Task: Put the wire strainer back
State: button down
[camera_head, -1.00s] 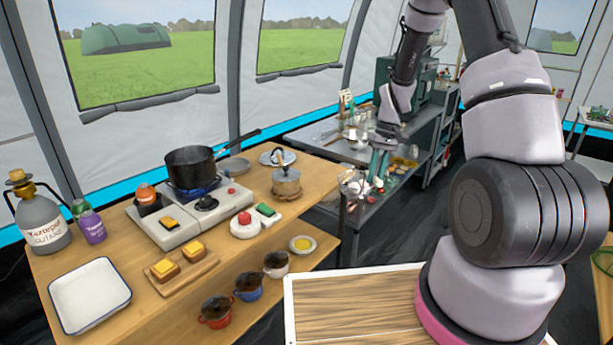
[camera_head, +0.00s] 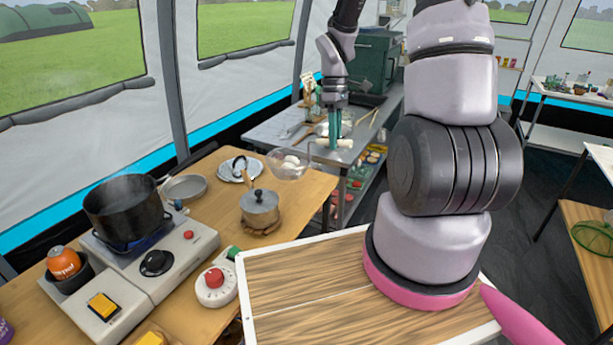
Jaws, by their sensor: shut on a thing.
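The wire strainer (camera_head: 285,174) is a see-through mesh bowl with a few pale round things (camera_head: 292,161) in it. It hangs in the air near the back right corner of the wooden table, left of the metal table's near edge. My gripper (camera_head: 334,140), with teal fingers pointing down, is shut on the strainer's pale handle, which sticks out to the right of the bowl. The dark steaming pot (camera_head: 127,212) stands on the stove at the left. The fine mesh is too small to make out clearly.
A lidded saucepan (camera_head: 260,210) stands on the wooden table, just in front of the strainer. A plate (camera_head: 229,172) with a utensil lies behind it, and a shallow pan (camera_head: 185,188) to the left. The grey metal table (camera_head: 270,131) holds utensils and a green case (camera_head: 372,62).

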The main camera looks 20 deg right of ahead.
notch_tip(320, 180, down, 8)
dwell(0.5)
jog(key=shift+f, duration=0.15)
jog(key=c, duration=0.8)
grip_release()
jog(key=shift+o, duration=0.2)
notch_tip(320, 180, up, 19)
jog(key=m+t, duration=0.2)
jog(key=m, duration=0.1)
jog(key=s+a+r+m+t, duration=0.2)
jog(key=s+r+m+t, duration=0.2)
jog(key=s+r, duration=0.3)
jog(key=s+a+r+m+t+y, duration=0.1)
jog(key=s+a+r+m+t, duration=0.2)
jog(key=s+r+m, duration=0.3)
notch_tip(320, 180, up, 5)
jog(key=shift+s+f+t+y, duration=0.1)
jog(key=shift+s+t+y, duration=0.3)
jog(key=shift+s, duration=0.55)
